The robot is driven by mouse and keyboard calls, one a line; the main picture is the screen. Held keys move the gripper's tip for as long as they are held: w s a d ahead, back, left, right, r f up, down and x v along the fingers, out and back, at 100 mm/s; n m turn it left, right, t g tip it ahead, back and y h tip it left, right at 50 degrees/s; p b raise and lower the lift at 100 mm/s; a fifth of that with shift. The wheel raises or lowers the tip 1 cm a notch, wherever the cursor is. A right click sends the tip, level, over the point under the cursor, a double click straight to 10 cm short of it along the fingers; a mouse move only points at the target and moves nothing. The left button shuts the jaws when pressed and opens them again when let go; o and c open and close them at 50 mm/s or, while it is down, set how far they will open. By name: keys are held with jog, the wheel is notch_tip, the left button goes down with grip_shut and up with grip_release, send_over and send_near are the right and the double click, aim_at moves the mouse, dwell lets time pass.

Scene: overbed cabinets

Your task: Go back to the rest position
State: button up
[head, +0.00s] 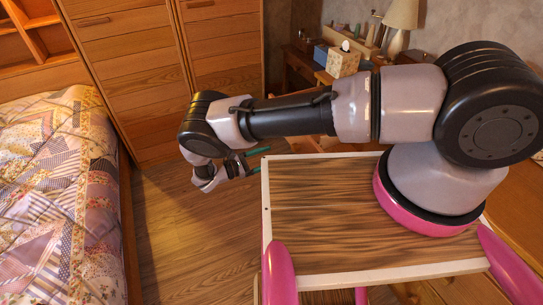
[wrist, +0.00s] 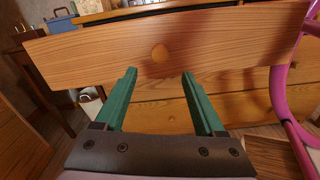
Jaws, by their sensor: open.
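My gripper (head: 264,160) is at the end of my arm, left of centre in the head view, held above the floor beyond the edge of my wood-grain top. Its two teal fingers point right and are apart. In the wrist view the gripper (wrist: 159,76) is open, with nothing between its fingers. A light wooden board (wrist: 220,45) with a round knob-like spot spans that view ahead of the fingertips. I cannot tell whether the fingers touch it.
A bed (head: 60,190) with a patchwork quilt stands at left. Wooden cabinet doors (head: 130,70) are behind. A desk with a tissue box (head: 343,61) and a lamp (head: 401,18) is at the back right. Bare floor (head: 190,215) lies between the bed and my base.

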dwell(0.3)
jog(key=w+d+r+m+g+y, duration=0.15)
jog(key=w+r+m+g, duration=0.25)
jog(key=r, duration=0.6)
jog(key=w+r+m+g+y, duration=0.3)
jog(key=r+g, duration=0.1)
jog(key=r, duration=0.6)
jog(key=d+r+m+g+y, duration=0.1)
jog(key=d+r+m+y, duration=0.25)
jog(key=r, duration=0.55)
jog(key=d+r+m+y, duration=0.2)
jog(key=d+r+y, duration=0.15)
jog(key=r, duration=0.65)
jog(key=s+d+r+m+t+y, duration=0.25)
jog(key=s+d+r, duration=0.2)
jog(key=r, duration=0.45)
jog(key=s+d+r+m+t+y, duration=0.1)
jog(key=s+d+r+m+y, duration=0.3)
jog(key=r, duration=0.4)
jog(key=s+d+r+m+t, duration=0.2)
jog(key=s+d+r+t, duration=0.1)
jog(key=s, duration=0.3)
jog(key=s+d+r+m+t, duration=0.2)
jog(key=s+r+m+t, duration=0.1)
jog(key=s, duration=0.4)
jog(key=shift+d+r+y, duration=0.3)
jog(key=shift+d, duration=0.1)
